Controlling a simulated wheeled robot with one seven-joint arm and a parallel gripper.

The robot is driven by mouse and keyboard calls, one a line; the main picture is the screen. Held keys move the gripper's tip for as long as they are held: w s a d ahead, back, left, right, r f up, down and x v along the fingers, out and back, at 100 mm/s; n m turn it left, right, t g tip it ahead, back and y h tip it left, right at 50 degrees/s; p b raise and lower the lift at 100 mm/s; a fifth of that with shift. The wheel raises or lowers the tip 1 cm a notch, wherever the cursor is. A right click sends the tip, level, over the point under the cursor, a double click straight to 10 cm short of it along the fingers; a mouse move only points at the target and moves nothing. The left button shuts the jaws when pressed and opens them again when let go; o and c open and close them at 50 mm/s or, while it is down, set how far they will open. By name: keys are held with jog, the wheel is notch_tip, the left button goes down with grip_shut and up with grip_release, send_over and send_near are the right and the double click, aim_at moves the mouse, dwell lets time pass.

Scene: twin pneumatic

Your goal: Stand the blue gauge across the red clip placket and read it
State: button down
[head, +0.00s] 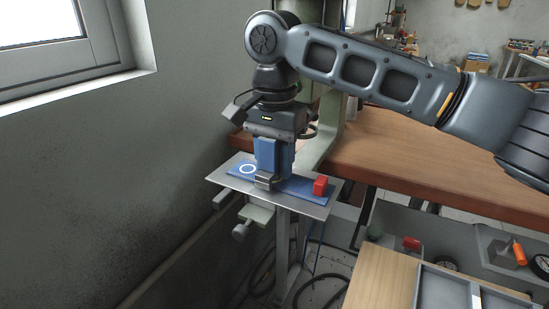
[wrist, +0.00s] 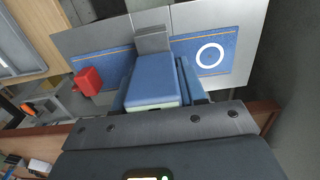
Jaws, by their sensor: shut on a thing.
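My gripper (head: 272,165) points down over a metal plate and is shut on the blue gauge (wrist: 154,80), a blue block between its fingers. The blue placket (head: 296,188) is a flat strip with orange stitching and a white ring, lying along the plate. The red clip (head: 320,185) sits at the strip's right end in the head view and on the left in the wrist view (wrist: 88,81). The gauge is over the middle of the strip, beside a grey metal block (wrist: 153,39). I cannot tell whether the gauge touches the strip. Its readout is not visible.
The metal plate (head: 231,181) juts out from a machine beside the wooden bench (head: 420,165). A wall (head: 100,180) is close on the left. A grey tray (head: 440,292) and shelf with small parts are at lower right. Cables hang below the plate.

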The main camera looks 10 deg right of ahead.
jog(key=shift+f, duration=0.4)
dwell(0.3)
jog(key=c, duration=0.6)
grip_release()
jog(key=shift+o, duration=0.2)
